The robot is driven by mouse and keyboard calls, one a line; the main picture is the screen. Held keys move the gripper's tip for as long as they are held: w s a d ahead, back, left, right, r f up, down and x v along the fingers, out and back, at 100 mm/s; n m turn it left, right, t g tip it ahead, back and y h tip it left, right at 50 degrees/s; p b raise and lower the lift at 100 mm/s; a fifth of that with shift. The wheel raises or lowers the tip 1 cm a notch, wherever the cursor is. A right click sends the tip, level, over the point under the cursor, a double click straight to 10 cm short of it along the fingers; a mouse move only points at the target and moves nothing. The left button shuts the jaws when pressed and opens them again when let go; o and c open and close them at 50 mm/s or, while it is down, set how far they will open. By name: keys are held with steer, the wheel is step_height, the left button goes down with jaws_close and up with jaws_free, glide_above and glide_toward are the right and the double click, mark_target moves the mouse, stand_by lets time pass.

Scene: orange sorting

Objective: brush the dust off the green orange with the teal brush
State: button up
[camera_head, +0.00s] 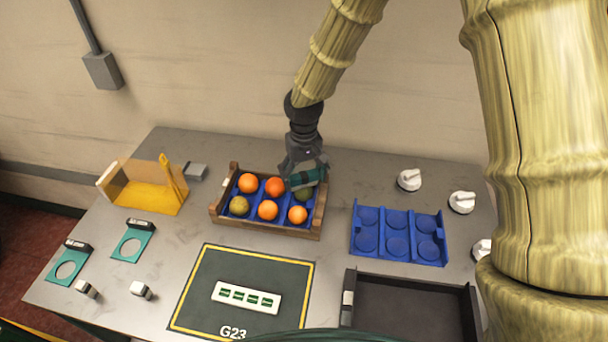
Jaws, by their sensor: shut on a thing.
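My gripper (302,172) is shut on the teal brush (308,175), above the back right of the wooden crate (265,231). A dark green orange (303,195) sits in the crate's back right pocket, directly below the brush and partly hidden by it. Whether the brush touches it I cannot tell. An olive-green orange (239,205) sits in the front left pocket, clear of the gripper. The dust is too small to make out.
Several orange-coloured oranges (268,210) fill the crate's other pockets. An empty blue tray (398,236) stands to the right, with white knobs (409,180) behind and beside it. A dark bin (415,305) is at front right, a dark green mat (245,275) at front, a yellow holder (148,195) at left.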

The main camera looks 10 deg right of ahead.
steer(key=shift+d, duration=0.65)
steer(key=shift+a, duration=0.15)
steer(key=shift+a+p, duration=0.3)
steer(key=shift+a, duration=0.95)
steer(key=shift+d, duration=0.15)
steer(key=shift+w+d, duration=0.1)
steer(key=shift+d, duration=1.1)
steer(key=shift+s+a+p, duration=0.2)
steer(key=shift+a+p, duration=0.15)
steer(key=shift+a, duration=1)
